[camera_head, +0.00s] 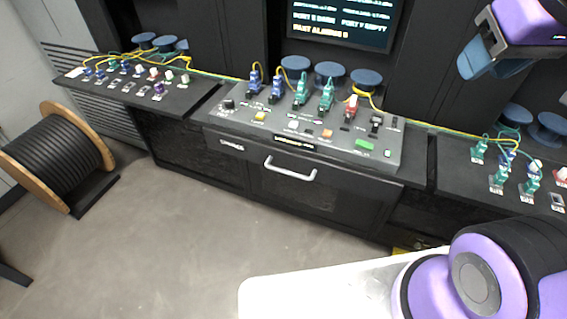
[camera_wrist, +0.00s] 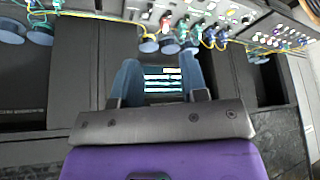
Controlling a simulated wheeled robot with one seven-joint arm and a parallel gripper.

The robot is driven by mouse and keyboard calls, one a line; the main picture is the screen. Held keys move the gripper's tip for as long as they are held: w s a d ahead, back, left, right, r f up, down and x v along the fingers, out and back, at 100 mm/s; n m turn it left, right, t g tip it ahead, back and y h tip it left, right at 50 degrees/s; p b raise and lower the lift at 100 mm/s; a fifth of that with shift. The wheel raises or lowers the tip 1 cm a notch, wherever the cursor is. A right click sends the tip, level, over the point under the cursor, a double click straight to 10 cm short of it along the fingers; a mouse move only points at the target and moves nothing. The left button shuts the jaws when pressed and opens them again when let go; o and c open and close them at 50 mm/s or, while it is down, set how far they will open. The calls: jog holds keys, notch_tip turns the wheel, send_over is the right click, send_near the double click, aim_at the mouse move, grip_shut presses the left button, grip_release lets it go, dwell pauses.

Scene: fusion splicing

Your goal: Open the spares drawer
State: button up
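The spares drawer (camera_head: 325,200) is the dark front panel below the console in the head view. It looks shut. A light grey bar handle (camera_head: 290,173) is fixed near its top edge, and a "SPARES" label (camera_head: 232,146) sits to the upper left. My gripper (camera_head: 474,62) is at the upper right of the head view, high above the bench and well away from the handle. In the wrist view my gripper (camera_wrist: 162,80) has its two blue fingers apart with nothing between them. The drawer handle cannot be made out in the wrist view.
A console (camera_head: 300,135) with plugs and buttons stands above the drawer. Side shelves (camera_head: 180,97) hold more connectors, with yellow-green cables along the back. A monitor (camera_head: 340,22) is behind. A cable reel (camera_head: 60,155) stands at left. The floor before the drawer is clear.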

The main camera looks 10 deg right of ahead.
jog(key=n+g+h, duration=0.2)
jog(key=n+h, duration=0.3)
jog(key=h, duration=0.7)
send_over(289, 173)
jog(key=s, duration=0.3)
notch_tip(289, 173, down, 29)
jog(key=s+a+f+n+t, duration=0.1)
jog(key=a+f+n+t, duration=0.2)
jog(key=f, duration=0.6)
jog(key=s+a+f+t, duration=0.25)
jog(key=a+f, duration=0.25)
jog(key=f, duration=0.3)
jog(key=shift+t+h, duration=0.3)
jog(key=shift+t, duration=0.15)
jog(key=x, duration=1.1)
jog(key=shift+w+a, duration=0.2)
jog(key=shift+w, duration=0.05)
jog(key=shift+c, duration=0.5)
grip_shut()
